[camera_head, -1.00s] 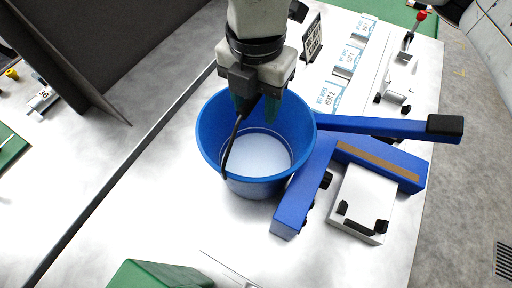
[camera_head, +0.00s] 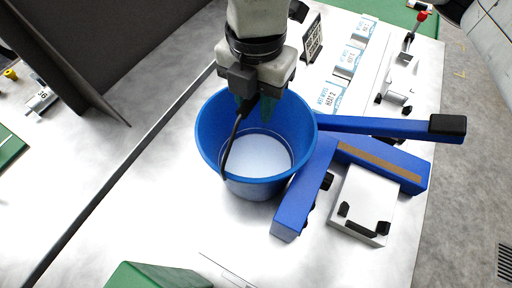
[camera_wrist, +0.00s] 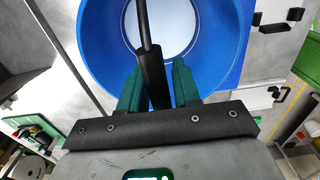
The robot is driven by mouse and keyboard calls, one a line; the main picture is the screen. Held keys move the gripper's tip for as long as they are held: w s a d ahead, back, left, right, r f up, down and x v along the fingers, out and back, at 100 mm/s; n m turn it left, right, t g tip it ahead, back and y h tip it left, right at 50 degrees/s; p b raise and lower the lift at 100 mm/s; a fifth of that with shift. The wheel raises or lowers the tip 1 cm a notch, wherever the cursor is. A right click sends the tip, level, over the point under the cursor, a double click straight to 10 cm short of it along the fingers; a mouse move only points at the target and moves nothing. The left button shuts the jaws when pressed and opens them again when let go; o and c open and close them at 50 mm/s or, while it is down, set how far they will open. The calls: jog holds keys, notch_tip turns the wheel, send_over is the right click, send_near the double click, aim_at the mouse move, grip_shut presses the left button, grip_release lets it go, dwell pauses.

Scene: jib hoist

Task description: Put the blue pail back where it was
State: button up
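The blue pail (camera_head: 262,187) is upright at the middle of the head view, beside the blue jib hoist (camera_head: 305,190). It looks empty, with a pale bottom. My gripper (camera_head: 258,106) is above the pail's opening, its green fingers pointing down. In the wrist view my gripper (camera_wrist: 158,78) has its fingers closed on either side of the black grip of the pail's handle (camera_wrist: 153,72). The handle (camera_head: 233,143) is raised and runs down to the pail's near rim. Whether the pail's bottom touches the table cannot be told.
The hoist's blue bar (camera_head: 385,126) with a black end reaches right from the pail. A white block with black clamps (camera_head: 361,204) stands at right. Labelled boxes (camera_head: 349,59) line the back.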

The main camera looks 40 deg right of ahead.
grip_shut()
dwell(1.0)
